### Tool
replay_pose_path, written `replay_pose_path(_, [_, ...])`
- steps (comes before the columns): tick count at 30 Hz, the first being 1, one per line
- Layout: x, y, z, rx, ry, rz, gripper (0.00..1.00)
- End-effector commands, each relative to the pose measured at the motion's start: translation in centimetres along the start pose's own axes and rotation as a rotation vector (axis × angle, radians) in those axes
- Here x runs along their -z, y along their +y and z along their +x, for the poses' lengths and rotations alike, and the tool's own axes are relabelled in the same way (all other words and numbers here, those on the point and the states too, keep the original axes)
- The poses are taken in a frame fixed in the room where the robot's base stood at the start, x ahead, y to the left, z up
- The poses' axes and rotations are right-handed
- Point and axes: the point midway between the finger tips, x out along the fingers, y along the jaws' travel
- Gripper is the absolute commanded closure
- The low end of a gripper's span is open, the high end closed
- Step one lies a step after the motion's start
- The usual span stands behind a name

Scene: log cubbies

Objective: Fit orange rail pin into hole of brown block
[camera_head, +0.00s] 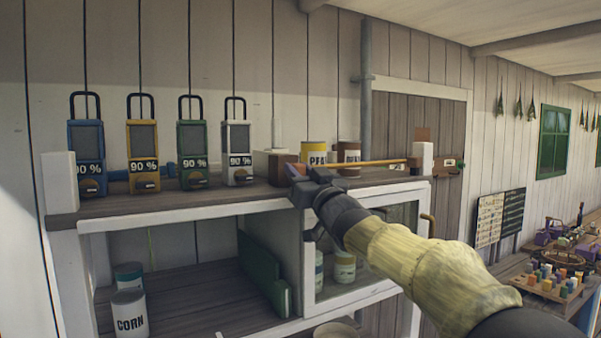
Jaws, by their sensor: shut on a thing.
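My gripper (298,172) is at the front edge of the upper shelf, with its jaws closed at the left end of the orange rail pin (375,162). The pin is a thin orange rod that runs to the right, roughly level, towards a dark bracket by the white post. The brown block (271,166) sits on the shelf just left of and behind the jaws, with a pale sunlit face. I cannot see its hole. My gripper hides the near end of the pin, so I cannot tell whether it touches the block.
Blue (86,152), yellow (143,150), green (192,150) and white (237,150) padlock-shaped units stand left on the shelf (200,200). Two cans (314,153) stand behind the pin. White posts (58,180) flank the shelf. A corn can (129,312) stands below.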

Motion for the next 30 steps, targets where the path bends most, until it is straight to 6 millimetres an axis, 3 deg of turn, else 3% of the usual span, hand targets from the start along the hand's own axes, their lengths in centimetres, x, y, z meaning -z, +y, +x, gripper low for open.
replay_pose_path(24, [0.30, -0.17, 0.30, 0.003, 0.008, -0.001, 1.00])
replay_pose_path(25, [0.31, -0.17, 0.30, 0.003, 0.008, -0.001, 0.71])
replay_pose_path(28, [0.33, -0.16, 0.31, 0.003, 0.009, -0.001, 0.52])
replay_pose_path(30, [0.36, -0.09, 0.30, 0.002, 0.009, -0.001, 0.48])
